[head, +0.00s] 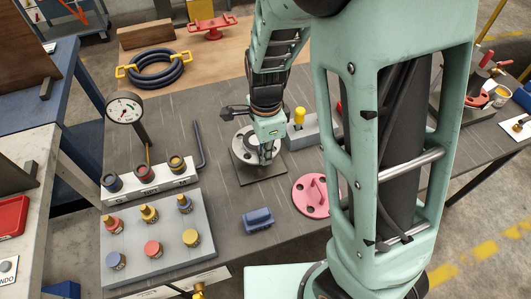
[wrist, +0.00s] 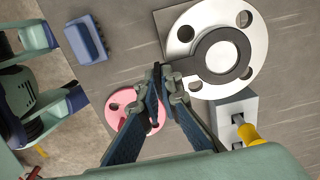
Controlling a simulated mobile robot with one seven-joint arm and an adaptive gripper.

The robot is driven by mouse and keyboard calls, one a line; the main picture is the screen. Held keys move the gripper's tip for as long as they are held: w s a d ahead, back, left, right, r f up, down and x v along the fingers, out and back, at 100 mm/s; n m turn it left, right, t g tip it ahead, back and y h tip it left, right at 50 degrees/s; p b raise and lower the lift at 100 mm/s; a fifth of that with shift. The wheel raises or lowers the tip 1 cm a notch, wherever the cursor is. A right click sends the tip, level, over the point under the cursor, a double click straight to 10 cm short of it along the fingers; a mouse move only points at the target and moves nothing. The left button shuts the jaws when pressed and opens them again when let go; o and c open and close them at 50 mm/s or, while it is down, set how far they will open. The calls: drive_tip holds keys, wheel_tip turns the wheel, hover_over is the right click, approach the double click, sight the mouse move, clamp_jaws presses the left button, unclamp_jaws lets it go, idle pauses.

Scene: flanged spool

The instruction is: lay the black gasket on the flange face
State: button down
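The silver round flange (head: 237,154) with bolt holes sits on a dark square plate on the bench, and it fills the upper right of the wrist view (wrist: 259,42). The black gasket (wrist: 205,50) is a ring with a tab, over the middle of the flange face and roughly centred on the bore. The bolt holes show around it. My gripper (wrist: 164,78) is at the flange's edge, its fingertips close together on the gasket's tab. I cannot tell whether the ring touches the face or hovers just above. In the head view my gripper (head: 266,155) partly hides flange and gasket.
A pink disc with a handle (head: 312,196) and a blue block (head: 258,218) lie nearby. A grey block with a yellow-handled tool (head: 300,118) stands close behind. A dial gauge (head: 124,108), hex key (head: 199,145) and racks of fittings (head: 155,243) are left.

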drive_tip(key=shift+f+b, duration=0.35)
drive_tip(key=shift+f, duration=0.3)
drive_tip(key=c, duration=2.1)
unclamp_jaws()
